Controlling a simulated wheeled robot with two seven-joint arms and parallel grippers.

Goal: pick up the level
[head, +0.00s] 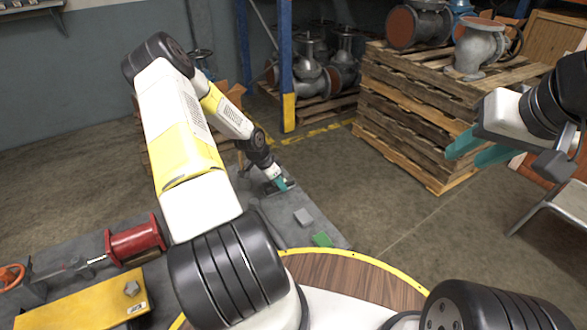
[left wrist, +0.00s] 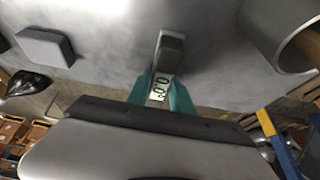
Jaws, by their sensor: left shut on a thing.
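The level, a small grey body with a lit digital display (left wrist: 160,88), is between the teal fingers of my left gripper (left wrist: 163,92) in the left wrist view. The fingers are shut on it, one on each side. In the head view my left gripper (head: 283,185) is low over the grey table, and the level cannot be made out there. Whether the level touches the surface cannot be told. My right gripper (head: 465,155) is at the right of the head view, raised, with its teal fingers apart and nothing between them.
Stacked pallets (head: 405,115) with valves stand behind on the floor.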

